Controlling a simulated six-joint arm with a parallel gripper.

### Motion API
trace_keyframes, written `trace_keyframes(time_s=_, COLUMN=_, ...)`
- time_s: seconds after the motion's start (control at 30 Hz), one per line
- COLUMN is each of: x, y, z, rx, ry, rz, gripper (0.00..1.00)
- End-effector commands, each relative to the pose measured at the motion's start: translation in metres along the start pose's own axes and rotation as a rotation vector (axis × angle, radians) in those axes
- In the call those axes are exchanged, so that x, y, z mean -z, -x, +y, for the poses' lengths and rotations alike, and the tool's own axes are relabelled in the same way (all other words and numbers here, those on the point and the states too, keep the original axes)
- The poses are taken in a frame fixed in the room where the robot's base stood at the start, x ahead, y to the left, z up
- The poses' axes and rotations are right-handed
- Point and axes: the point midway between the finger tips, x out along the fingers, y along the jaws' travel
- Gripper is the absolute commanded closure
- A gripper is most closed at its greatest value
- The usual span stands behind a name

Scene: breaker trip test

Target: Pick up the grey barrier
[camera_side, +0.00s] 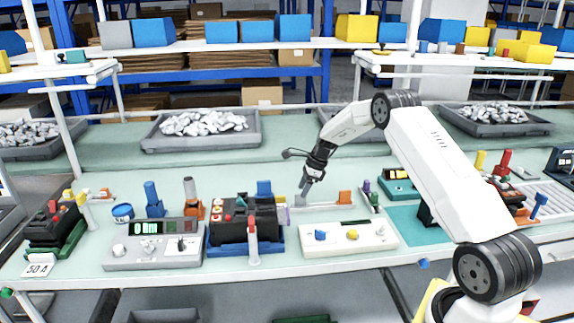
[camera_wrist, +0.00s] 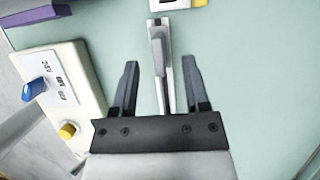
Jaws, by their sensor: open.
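The grey barrier (camera_wrist: 158,52) is a thin upright plate in the wrist view. It stands on a narrow pale rail (camera_wrist: 168,35) and lies between the two fingers of my gripper (camera_wrist: 161,75). The fingers are apart, one on each side of it, with a visible gap to both. In the side view my gripper (camera_side: 304,190) is low over the bench at the left end of the pale rail (camera_side: 322,204). There the barrier is hard to tell from the fingers.
A white control box (camera_side: 348,238) with a blue and a yellow knob is in front of the rail. A black breaker (camera_side: 232,226) in a blue tray stands to the left. An orange block (camera_side: 345,197) is at the rail's right end. Bench right of the rail in the wrist view is clear.

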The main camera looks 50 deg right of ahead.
Motion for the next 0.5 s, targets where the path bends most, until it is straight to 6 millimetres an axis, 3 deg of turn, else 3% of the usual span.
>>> trace_keyframes(time_s=0.5, x=0.001, y=-0.048, z=0.002, rx=-0.001, ry=0.001, rz=-0.001, gripper=0.41)
